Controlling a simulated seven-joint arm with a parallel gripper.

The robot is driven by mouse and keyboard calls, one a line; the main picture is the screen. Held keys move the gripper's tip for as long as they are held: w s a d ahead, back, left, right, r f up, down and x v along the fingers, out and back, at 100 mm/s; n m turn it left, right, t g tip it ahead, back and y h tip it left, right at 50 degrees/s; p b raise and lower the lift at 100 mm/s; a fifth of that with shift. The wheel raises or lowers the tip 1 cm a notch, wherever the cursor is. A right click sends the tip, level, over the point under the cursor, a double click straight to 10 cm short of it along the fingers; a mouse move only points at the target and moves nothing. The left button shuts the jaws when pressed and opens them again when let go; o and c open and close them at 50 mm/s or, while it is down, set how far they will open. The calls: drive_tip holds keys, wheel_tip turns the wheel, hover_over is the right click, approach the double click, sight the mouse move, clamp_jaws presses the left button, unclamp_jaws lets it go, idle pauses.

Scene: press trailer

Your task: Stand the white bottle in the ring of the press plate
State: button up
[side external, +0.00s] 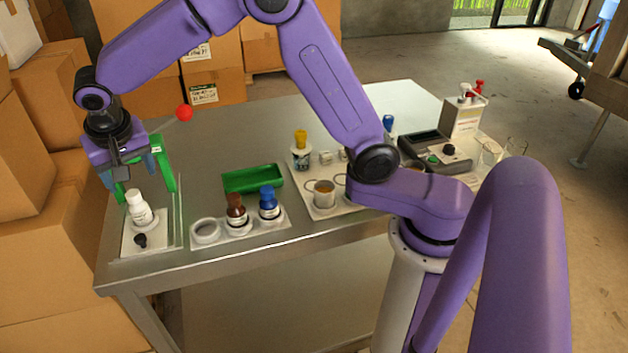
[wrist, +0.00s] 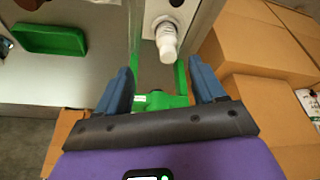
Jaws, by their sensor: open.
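The white bottle (side external: 139,210) stands upright on the pale press plate (side external: 161,237) at the left end of the table. In the wrist view the bottle (wrist: 167,42) shows near the top, with a pale ring around its base; how fully it sits in the ring is hard to tell. The green press frame (side external: 166,178) stands behind the bottle. My gripper (side external: 128,174) is above and behind the bottle, around the upper part of the frame. In the wrist view my gripper (wrist: 162,86) has its blue fingers wide apart, with the bottle beyond the tips and nothing held.
A rack with an empty ring (side external: 206,231), a brown bottle (side external: 236,211) and a blue bottle (side external: 269,204) lies right of the plate. A green tray (side external: 253,178) is behind it. A red knob (side external: 184,113) rises near my gripper. Cardboard boxes (side external: 50,220) crowd the table's left side.

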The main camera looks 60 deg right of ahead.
drive_tip(key=s+d+n+g, duration=0.1)
drive_tip(key=s+d+n, duration=0.4)
drive_tip(key=s, duration=0.7)
drive_tip(key=s+d+n+g+y, duration=0.1)
drive_tip(key=s+d+n, duration=0.3)
drive_tip(key=s, duration=0.8)
drive_tip(key=s+d+f+n+g+y, duration=0.1)
drive_tip(key=s+d+n, duration=0.4)
drive_tip(key=s+n, duration=0.3)
drive_tip(key=s, duration=0.4)
drive_tip(key=shift+d, duration=0.3)
drive_tip(key=shift+w, duration=0.1)
